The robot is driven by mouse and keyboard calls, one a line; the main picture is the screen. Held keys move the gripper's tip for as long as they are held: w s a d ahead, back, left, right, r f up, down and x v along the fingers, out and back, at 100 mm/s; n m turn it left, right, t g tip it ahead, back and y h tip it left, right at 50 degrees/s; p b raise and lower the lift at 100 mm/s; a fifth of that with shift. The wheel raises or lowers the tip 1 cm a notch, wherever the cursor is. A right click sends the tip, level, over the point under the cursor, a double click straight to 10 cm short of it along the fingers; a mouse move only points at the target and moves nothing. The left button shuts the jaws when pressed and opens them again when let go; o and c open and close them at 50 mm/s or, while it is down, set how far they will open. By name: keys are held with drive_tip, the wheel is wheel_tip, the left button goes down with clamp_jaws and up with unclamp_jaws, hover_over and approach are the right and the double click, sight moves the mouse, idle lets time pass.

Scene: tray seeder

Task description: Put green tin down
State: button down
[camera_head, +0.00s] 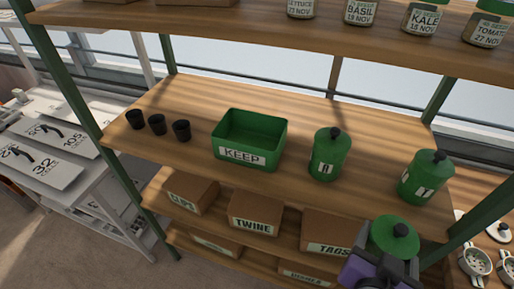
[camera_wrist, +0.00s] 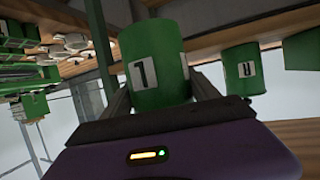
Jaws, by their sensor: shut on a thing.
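My gripper (camera_head: 384,266) is shut on a green tin (camera_head: 394,236) with a black-knobbed lid. It holds this tin in front of the shelf unit's right side. In the wrist view the held tin (camera_wrist: 156,62) sits between the two fingers, and its white label has a single dark stroke mark. Two similar green tins stand on the middle shelf (camera_head: 290,105): one at its centre right (camera_head: 329,155) and one near its right end (camera_head: 425,178). The held tin's base is hidden in the head view.
A green KEEP bin (camera_head: 229,155) and several small black pots (camera_head: 157,124) stand on the middle shelf. Labelled boxes (camera_head: 254,213) fill the shelf below. Jars (camera_head: 422,18) line the upper shelf. A green post (camera_head: 478,214) rises at right. Bare shelf lies between the two standing tins.

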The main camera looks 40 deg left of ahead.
drive_tip(key=s+d+f, duration=0.1)
drive_tip(key=d+f, duration=0.6)
drive_tip(key=f, duration=0.4)
drive_tip(key=s+d+f, duration=0.2)
drive_tip(key=d+f, duration=0.5)
drive_tip(key=f, duration=0.5)
drive_tip(key=shift+d, duration=0.25)
